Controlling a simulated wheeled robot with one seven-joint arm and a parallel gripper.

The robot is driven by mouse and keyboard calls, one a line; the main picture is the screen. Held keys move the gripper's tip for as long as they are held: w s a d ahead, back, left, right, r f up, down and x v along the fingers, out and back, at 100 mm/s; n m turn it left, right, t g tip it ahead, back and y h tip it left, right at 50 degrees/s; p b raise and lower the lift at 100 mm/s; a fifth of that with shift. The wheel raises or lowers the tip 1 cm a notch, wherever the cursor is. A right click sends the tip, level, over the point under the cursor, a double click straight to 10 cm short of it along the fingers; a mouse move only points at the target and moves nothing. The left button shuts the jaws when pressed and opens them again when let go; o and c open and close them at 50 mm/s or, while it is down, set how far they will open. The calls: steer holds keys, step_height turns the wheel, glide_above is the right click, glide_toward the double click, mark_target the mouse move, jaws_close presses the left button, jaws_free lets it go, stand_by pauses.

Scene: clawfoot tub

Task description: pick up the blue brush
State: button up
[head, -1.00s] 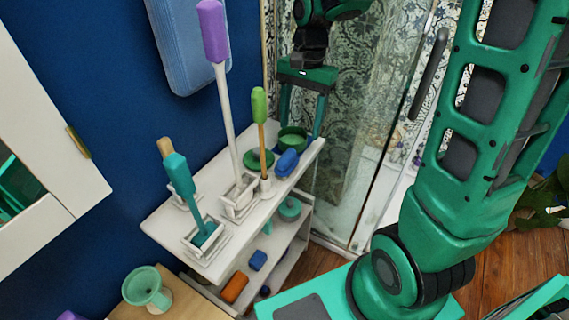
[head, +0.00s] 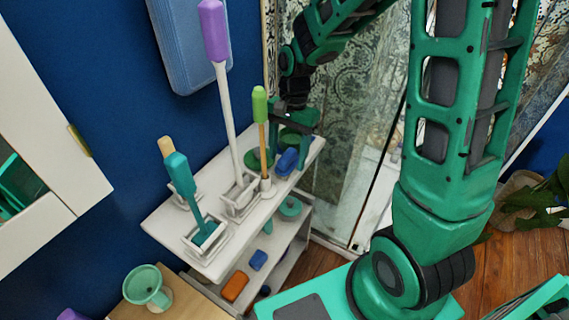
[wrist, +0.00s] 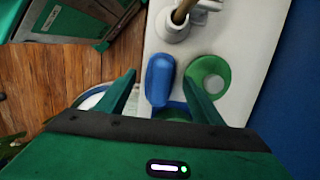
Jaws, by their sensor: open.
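The blue brush (head: 287,163), a small rounded blue block, lies on the top of the white shelf near its right end. In the wrist view the blue brush (wrist: 160,80) lies between my two fingers, lengthwise along them. My gripper (head: 289,146) is above the shelf's right end, just behind the brush in the head view. In the wrist view my gripper (wrist: 160,77) is open, with a gap on each side of the brush. Nothing is held. How far the fingertips are above the shelf is hard to tell.
The white shelf (head: 158,226) also holds a green dish (wrist: 212,76) close to my right finger in the wrist view. A green-handled brush (head: 260,105), a tall purple-handled brush (head: 214,35) and a teal brush (head: 180,175) stand upright in holders. A glass panel (head: 350,150) is on the right.

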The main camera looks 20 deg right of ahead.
mark_target(287, 154)
steer(key=shift+f, duration=0.45)
steer(key=c, duration=1.2)
steer(key=shift+r, duration=0.15)
step_height(287, 154, up, 10)
steer(key=shift+f, duration=0.1)
